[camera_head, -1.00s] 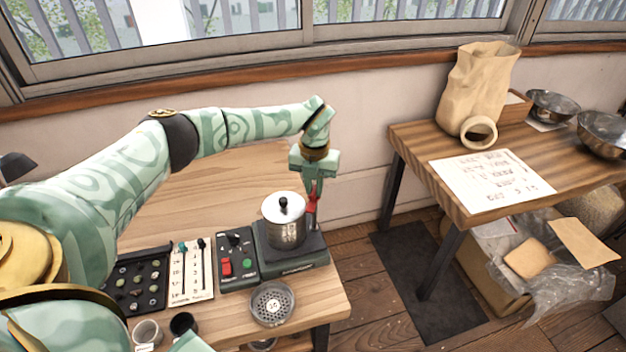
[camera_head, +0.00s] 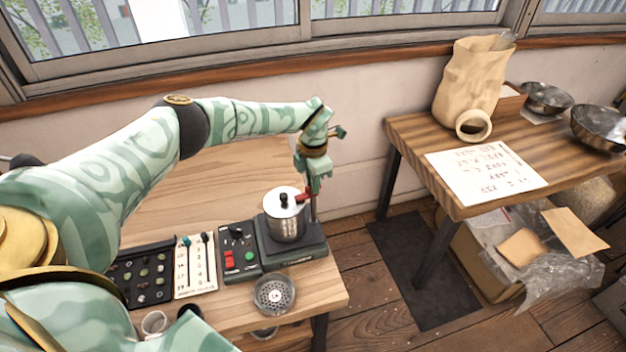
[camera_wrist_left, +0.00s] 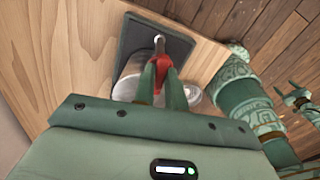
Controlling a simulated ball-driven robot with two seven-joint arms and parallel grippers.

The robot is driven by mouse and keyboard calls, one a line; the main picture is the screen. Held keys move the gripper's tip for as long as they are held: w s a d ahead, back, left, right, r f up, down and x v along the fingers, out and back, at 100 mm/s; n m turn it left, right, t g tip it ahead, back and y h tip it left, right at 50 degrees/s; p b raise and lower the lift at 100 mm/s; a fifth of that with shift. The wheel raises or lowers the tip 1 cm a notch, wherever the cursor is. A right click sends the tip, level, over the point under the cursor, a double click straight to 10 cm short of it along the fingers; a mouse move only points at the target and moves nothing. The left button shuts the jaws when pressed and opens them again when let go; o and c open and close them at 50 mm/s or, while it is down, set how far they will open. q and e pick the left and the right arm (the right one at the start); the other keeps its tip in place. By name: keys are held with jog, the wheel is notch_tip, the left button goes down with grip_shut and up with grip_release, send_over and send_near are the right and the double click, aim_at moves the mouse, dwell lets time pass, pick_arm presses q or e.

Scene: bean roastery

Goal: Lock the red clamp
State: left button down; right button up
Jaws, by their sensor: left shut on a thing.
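The red clamp (camera_head: 304,196) is at the right side of a steel pot (camera_head: 285,224) and its lever slants toward the lid (camera_head: 281,201). The pot stands on a dark base (camera_head: 305,249). My left gripper (camera_head: 313,192) comes down from above and is shut on the red clamp. In the left wrist view the clamp (camera_wrist_left: 163,66) sits between the fingertips (camera_wrist_left: 161,80). The fingers and clamp hide part of the pot (camera_wrist_left: 128,88). A small green part that looks like my right gripper (camera_wrist_left: 298,97) shows at the right edge there, too small to read.
A control box (camera_head: 241,252) with buttons, a slider panel (camera_head: 195,265) and a bean tray (camera_head: 142,278) stand left of the base. A perforated metal cup (camera_head: 274,294) is in front. A second table (camera_head: 420,132) stands at right, across a floor gap.

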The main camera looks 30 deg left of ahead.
pick_arm(q)
jog(key=shift+m, duration=0.8)
jog(key=c, duration=1.4)
grip_release()
jog(key=shift+c, duration=0.2)
notch_tip(320, 180, up, 16)
jog(key=p, duration=0.2)
jog(key=shift+r, duration=0.15)
